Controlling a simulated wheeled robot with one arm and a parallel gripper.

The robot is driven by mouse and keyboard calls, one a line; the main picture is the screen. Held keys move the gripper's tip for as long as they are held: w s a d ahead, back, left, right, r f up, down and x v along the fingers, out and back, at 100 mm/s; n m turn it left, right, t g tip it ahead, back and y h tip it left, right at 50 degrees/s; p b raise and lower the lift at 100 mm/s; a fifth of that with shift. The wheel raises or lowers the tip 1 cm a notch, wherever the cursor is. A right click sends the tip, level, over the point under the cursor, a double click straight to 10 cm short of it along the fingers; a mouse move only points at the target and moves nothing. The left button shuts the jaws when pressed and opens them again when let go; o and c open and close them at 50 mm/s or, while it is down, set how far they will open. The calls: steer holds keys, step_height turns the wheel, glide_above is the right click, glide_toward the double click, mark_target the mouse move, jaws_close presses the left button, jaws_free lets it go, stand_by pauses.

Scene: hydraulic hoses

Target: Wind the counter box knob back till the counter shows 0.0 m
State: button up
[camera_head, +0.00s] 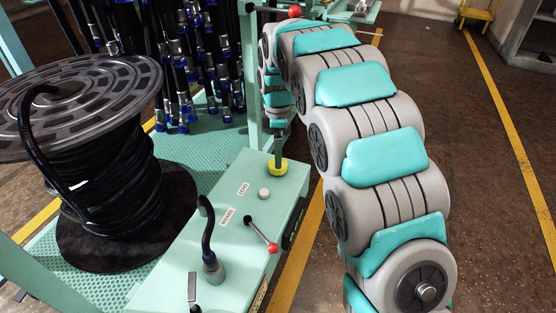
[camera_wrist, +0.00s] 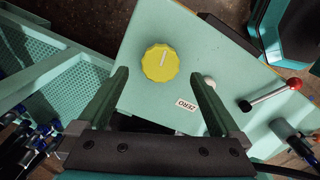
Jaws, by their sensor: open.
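The yellow knob (camera_head: 278,166) is at the far end of the pale green counter box (camera_head: 240,230). In the wrist view the knob (camera_wrist: 160,62) has a scalloped rim and a white pointer line aimed near the top of the picture. My gripper (camera_wrist: 160,78) is open, with one finger on each side of the knob in that view. In the head view my gripper (camera_head: 278,148) points down just over the knob; whether it touches cannot be told. A dark panel (camera_head: 294,222) is on the box's right side, seen too steeply to read any number.
A white button (camera_head: 264,194) by a ZERO label and a red-tipped lever (camera_head: 262,236) are on the box top. A black hose (camera_head: 206,230) rises from a grey fitting nearby. A hose reel (camera_head: 110,150) stands left, with hanging hoses (camera_head: 190,60) behind.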

mark_target(271, 167)
step_height(271, 167, down, 4)
steer(key=shift+f, duration=0.2)
steer(key=shift+c, duration=0.2)
steer(key=c, duration=1.3)
steer(key=shift+o, duration=0.2)
steer(key=shift+m, duration=0.8)
steer(key=shift+m, duration=0.4)
steer(key=o, duration=1.3)
